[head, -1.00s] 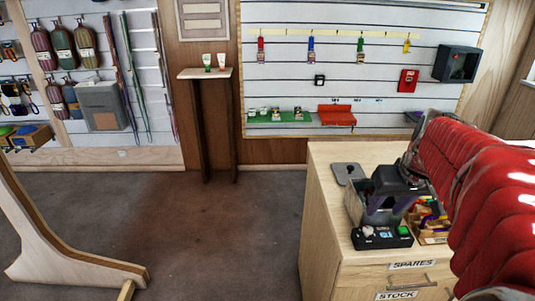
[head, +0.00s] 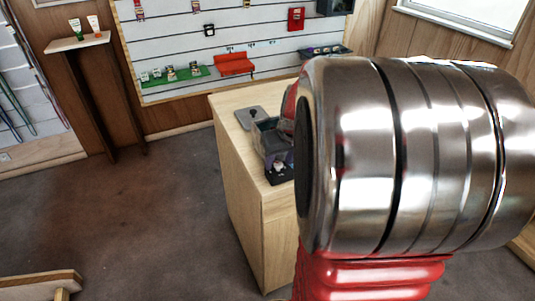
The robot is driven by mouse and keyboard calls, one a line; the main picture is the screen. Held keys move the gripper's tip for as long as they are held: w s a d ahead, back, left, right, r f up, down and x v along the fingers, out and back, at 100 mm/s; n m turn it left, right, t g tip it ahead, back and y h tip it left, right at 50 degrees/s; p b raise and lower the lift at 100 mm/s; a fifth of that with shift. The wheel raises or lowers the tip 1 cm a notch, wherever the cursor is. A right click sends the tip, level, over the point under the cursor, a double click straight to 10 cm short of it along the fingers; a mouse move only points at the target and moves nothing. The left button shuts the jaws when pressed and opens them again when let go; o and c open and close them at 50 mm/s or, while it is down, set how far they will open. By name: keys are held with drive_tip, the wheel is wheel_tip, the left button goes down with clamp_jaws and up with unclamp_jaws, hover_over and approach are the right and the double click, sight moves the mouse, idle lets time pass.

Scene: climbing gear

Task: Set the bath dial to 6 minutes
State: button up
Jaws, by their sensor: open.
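The ultrasonic-style bath (head: 268,143), a grey tub with a black front panel, stands on the wooden cabinet. Only its left end shows in the head view. A small pale round part, perhaps the dial (head: 278,167), shows on the panel; its setting is too small to read. My arm's big metal joint hides the rest of the panel. A narrow dark and purplish sliver of my gripper (head: 288,153) shows over the tub, close to the panel. It is open; its fingertips are mostly hidden, and I cannot tell whether it touches anything.
The wooden cabinet (head: 247,185) has a grey plate with a hole (head: 250,118) at its back left. A slatted wall with a red tray (head: 233,64) and a green mat (head: 175,79) stands behind. A narrow shelf stand (head: 78,42) is at left. Open floor lies left of the cabinet.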

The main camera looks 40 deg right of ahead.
drive_tip(key=shift+c, duration=0.7)
drive_tip(key=c, duration=0.9)
drive_tip(key=shift+a, duration=0.1)
drive_tip(key=shift+m, duration=0.6)
drive_tip(key=shift+w+a+m+g+h, duration=0.15)
drive_tip(key=shift+m+g+h, duration=0.4)
drive_tip(key=shift+m, duration=0.75)
drive_tip(key=shift+w+a+m+g+h, duration=0.1)
drive_tip(key=shift+m+g+h, duration=0.35)
drive_tip(key=shift+m, duration=1.45)
drive_tip(key=shift+w+a+m+g+h, duration=0.15)
drive_tip(key=shift+m+g, duration=0.2)
drive_tip(key=shift+m, duration=0.75)
drive_tip(key=shift+w+d+m+g+h, duration=0.15)
drive_tip(key=shift+m+g, duration=0.25)
drive_tip(key=shift+m, duration=0.7)
drive_tip(key=shift+a+m+g+h, duration=0.1)
drive_tip(key=shift+m+g+h, duration=0.2)
drive_tip(key=shift+m, duration=0.8)
